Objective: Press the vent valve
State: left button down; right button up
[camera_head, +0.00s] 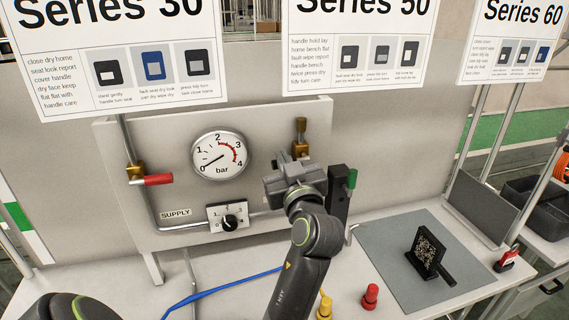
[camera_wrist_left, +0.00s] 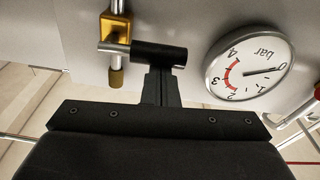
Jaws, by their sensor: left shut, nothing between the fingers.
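The vent valve (camera_head: 300,138) is most likely the brass fitting on the upper right of the grey panel; no label on it is readable. In the left wrist view the brass fitting (camera_wrist_left: 115,38) has a metal lever with a black sleeve (camera_wrist_left: 160,53). My left gripper (camera_head: 288,176) is just below the fitting in the head view. In the left wrist view its shut, empty fingers (camera_wrist_left: 160,82) overlap the sleeve's lower edge; I cannot tell whether they touch. The pressure gauge (camera_head: 220,155) has its needle near 0. My right gripper is out of view.
A black block with a green handle (camera_head: 352,179) is right of my gripper. A grey mat (camera_head: 395,245) bears a black stand (camera_head: 427,252). Red (camera_head: 370,297) and yellow (camera_head: 324,308) pieces stand in front.

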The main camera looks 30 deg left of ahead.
pick_arm(q)
notch_tip(320, 180, down, 6)
jog(key=w+d+n+g+b, duration=0.1)
jog(key=n+g+b, duration=0.1)
jog(key=n+b, duration=1.3)
jog(key=shift+w+d+b, duration=0.2)
jog(key=shift+w+b, duration=0.15)
jog(key=shift+b, duration=0.85)
jog(key=shift+a, duration=0.1)
